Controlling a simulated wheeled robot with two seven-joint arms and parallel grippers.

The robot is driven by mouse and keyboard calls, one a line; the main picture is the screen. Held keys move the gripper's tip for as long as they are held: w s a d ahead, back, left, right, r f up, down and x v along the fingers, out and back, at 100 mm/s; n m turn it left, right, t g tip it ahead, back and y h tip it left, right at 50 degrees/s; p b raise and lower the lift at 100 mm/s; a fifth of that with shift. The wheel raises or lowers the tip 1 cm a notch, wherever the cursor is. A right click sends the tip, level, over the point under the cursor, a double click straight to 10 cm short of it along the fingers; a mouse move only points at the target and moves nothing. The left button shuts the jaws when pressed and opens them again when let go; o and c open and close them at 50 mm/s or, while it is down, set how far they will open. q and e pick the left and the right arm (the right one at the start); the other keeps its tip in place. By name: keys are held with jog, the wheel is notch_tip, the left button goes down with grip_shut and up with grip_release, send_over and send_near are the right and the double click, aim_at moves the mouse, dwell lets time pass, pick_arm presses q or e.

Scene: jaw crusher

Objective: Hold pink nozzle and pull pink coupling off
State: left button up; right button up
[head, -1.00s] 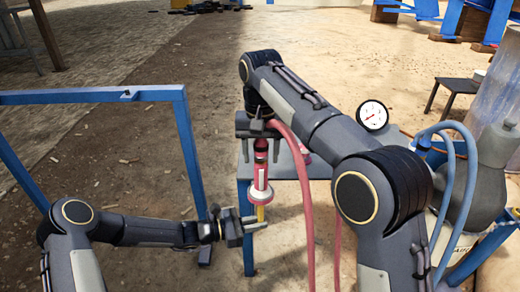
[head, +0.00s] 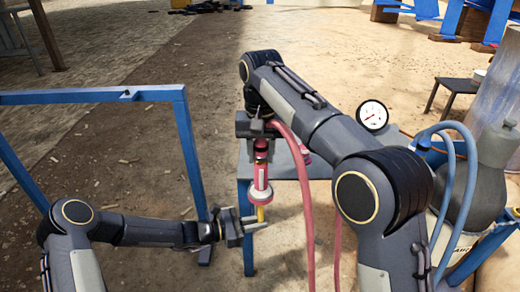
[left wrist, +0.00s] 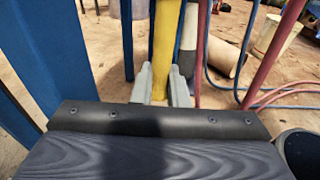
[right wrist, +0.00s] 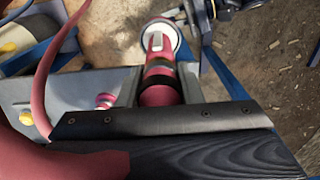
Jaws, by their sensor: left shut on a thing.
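The pink coupling (head: 261,150) with black bands is at the top of the nozzle. My right gripper (head: 260,140) is above, its fingers apart on both sides of the coupling; small gaps seem to show in the head view. In the right wrist view the coupling (right wrist: 160,92) lies between the fingers.
A pink hose (head: 302,180) loops down right of the nozzle. A small grey table (head: 315,165) with blue legs stands behind, with another pink fitting (right wrist: 105,100) on it. A blue frame (head: 185,140) is at left. Blue hoses (head: 470,165) and a gauge (head: 372,115) are at right.

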grip_shut()
jog(key=o, duration=1.2)
grip_release()
